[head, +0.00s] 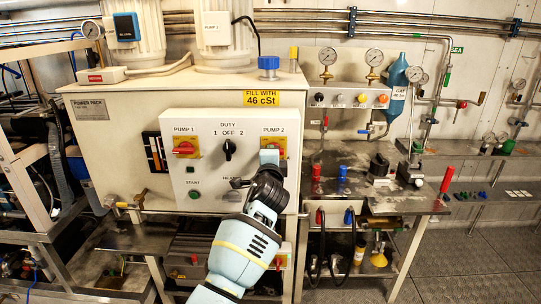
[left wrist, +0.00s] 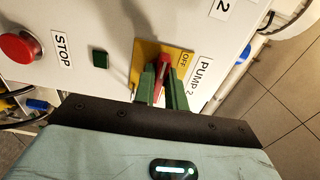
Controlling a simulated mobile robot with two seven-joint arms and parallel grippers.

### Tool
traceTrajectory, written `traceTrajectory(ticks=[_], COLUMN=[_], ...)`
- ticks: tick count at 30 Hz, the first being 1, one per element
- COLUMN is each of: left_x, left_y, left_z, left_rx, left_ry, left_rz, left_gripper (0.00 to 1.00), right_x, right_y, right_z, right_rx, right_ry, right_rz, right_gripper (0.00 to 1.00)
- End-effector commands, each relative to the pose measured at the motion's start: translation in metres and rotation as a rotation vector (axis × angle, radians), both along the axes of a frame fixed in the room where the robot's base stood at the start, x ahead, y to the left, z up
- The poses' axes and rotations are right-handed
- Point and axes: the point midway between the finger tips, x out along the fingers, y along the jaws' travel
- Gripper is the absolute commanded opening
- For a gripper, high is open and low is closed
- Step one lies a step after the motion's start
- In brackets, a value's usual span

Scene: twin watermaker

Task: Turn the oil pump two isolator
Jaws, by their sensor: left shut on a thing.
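The oil pump two isolator is a red handle on a yellow plate (head: 282,143), under the PUMP 2 label on the white panel (head: 222,128). In the head view my left gripper (head: 269,158) covers most of the handle. In the left wrist view the red handle (left wrist: 162,77) sits between the green fingers of my left gripper (left wrist: 160,86), which is shut on it. The OFF mark shows on the yellow plate (left wrist: 147,52) beside the handle. The handle's exact angle is hard to tell. My right gripper is not in view.
The PUMP 1 isolator (head: 186,147) and the black duty switch (head: 229,149) are left of my gripper. A green start button (head: 194,194) is lower on the panel. The red stop button (left wrist: 20,47) shows in the left wrist view. A bench (head: 345,189) stands to the right.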

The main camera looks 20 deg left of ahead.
Motion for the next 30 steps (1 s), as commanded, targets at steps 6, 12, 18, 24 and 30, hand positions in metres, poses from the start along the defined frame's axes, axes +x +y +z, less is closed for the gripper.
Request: traceTrajectory(ticks=[6, 12, 18, 24, 30], left_x=[0.0, 0.0, -0.002, -0.023, -0.051], left_y=[0.0, 0.0, -0.001, -0.007, -0.015], left_z=[0.0, 0.0, 0.0, 0.002, 0.002], left_rx=[-0.003, -0.001, -0.001, -0.002, -0.003], left_ry=[0.0, 0.001, 0.0, -0.003, -0.004], left_rz=[-0.001, -0.001, -0.001, -0.001, -0.001], left_gripper=[0.27, 0.35, 0.35, 0.35, 0.35], right_x=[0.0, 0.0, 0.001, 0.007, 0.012], right_y=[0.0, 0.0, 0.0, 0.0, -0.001], right_z=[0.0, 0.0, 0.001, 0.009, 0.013], right_rx=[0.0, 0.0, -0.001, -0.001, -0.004], right_ry=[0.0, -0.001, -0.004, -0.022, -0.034], right_rz=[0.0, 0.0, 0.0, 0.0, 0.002], right_gripper=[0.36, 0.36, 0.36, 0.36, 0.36])
